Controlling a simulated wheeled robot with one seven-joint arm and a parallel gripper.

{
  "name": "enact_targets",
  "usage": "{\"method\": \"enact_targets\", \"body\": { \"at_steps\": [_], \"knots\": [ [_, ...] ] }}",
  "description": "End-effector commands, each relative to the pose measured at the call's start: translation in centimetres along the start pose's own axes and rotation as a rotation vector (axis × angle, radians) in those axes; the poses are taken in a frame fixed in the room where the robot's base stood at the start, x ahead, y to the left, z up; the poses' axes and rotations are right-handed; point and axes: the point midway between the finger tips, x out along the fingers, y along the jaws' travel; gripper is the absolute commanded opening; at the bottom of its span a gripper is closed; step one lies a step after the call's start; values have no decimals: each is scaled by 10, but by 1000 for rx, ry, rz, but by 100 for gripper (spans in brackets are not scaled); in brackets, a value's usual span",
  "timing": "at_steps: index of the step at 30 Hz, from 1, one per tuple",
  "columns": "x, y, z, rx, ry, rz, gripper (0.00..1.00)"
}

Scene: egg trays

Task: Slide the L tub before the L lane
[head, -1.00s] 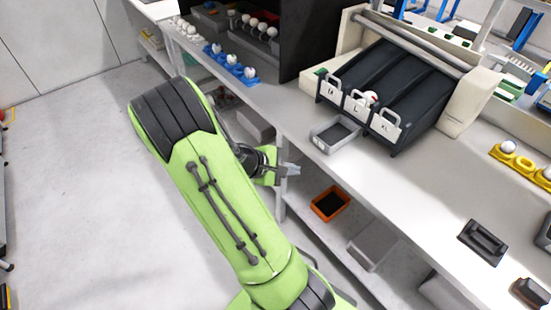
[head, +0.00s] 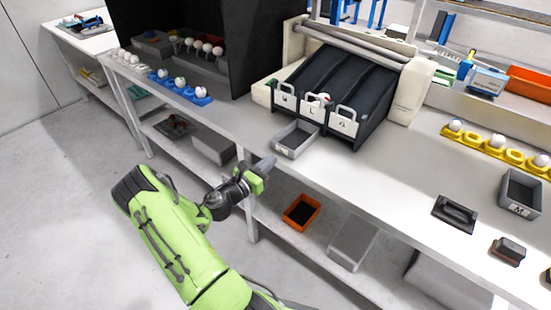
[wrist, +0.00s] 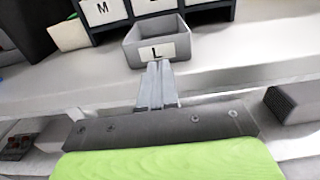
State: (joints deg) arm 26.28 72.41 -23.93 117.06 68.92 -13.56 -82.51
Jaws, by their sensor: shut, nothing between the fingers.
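The L tub (head: 296,139) is a small open grey box on the bench, in front of the lane rack and near the bench's front edge. Its white L label faces me in the wrist view (wrist: 157,52). The dark L lane (head: 335,78) is the middle of three, with a white L gate (head: 311,111) at its lower end. In the wrist view the tub stands roughly in front of the middle gate. My gripper (head: 270,161) is shut and empty. Its fingertips (wrist: 158,65) point at the tub's front wall, at or very near it; I cannot tell whether they touch.
The M gate (head: 285,98) and XL gate (head: 343,122) flank the L gate. An egg (head: 323,98) lies behind the gates. An M tub (head: 520,194) and a dark handled block (head: 456,213) stand to the right. The bench between is clear. An orange bin (head: 301,212) is on the lower shelf.

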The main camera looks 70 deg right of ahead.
Motion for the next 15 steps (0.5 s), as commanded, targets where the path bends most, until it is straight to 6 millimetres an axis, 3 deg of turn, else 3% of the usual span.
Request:
{"method": "enact_targets", "body": {
  "at_steps": [6, 15],
  "knots": [
    [33, 0, -1, 3, 1, -2, 0],
    [38, 0, 0, 0, 1, 0, 0]
  ]
}}
